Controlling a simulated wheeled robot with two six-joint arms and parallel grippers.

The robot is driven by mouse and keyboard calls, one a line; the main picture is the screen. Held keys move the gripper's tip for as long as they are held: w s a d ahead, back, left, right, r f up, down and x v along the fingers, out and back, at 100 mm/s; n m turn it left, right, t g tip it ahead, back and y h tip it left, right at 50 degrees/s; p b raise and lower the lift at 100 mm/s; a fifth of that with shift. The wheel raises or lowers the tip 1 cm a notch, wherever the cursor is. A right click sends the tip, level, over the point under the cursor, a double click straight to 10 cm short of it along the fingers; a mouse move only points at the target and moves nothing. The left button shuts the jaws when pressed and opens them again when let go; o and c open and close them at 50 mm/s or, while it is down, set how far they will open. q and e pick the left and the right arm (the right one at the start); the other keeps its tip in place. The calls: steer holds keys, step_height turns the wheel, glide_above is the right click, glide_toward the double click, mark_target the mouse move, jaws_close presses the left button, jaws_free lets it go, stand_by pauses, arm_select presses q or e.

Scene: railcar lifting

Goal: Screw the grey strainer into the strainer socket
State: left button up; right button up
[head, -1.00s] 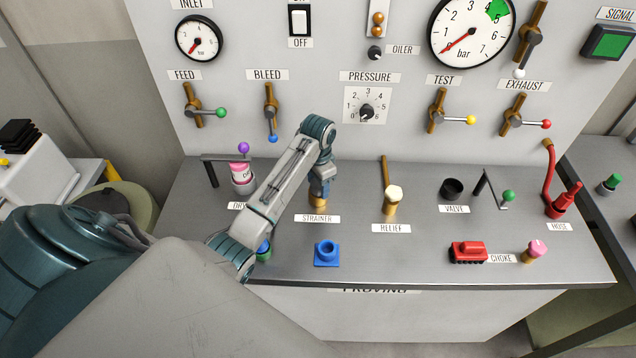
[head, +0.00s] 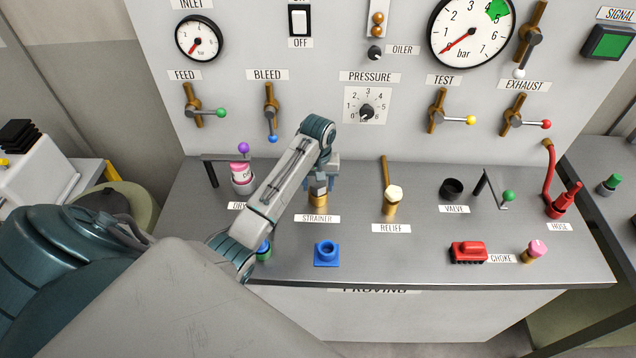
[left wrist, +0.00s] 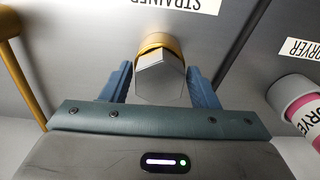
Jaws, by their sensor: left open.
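The grey strainer (head: 319,186) stands upright in the brass strainer socket (head: 318,201), behind the STRAINER label. In the left wrist view its grey hexagonal head (left wrist: 160,80) shows above the brass rim (left wrist: 158,42). I cannot tell how deep its thread sits. My left gripper (head: 321,184) points down over it and is open. Its two blue fingers (left wrist: 160,70) stand on either side of the grey head, with a visible gap on each side. My right gripper is not in view.
The brass relief fitting (head: 392,200) with its rod stands to the right. The pink dryer cartridge (head: 241,174) and a lever are to the left. A blue fitting (head: 327,253) sits in front. A green-topped part is partly hidden by my left arm. The wall panel rises behind.

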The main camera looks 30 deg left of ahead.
arm_select(q)
steer(key=c, duration=0.8)
steer(key=m, duration=0.3)
steer(key=shift+m, duration=0.4)
steer(key=shift+o, duration=0.2)
steer(key=m, duration=0.3)
steer(key=shift+m, duration=0.4)
steer(key=shift+o, duration=0.5)
steer(key=m, duration=0.7)
steer(key=shift+f, duration=0.1)
steer(key=o, duration=1.1)
steer(key=shift+c, duration=0.2)
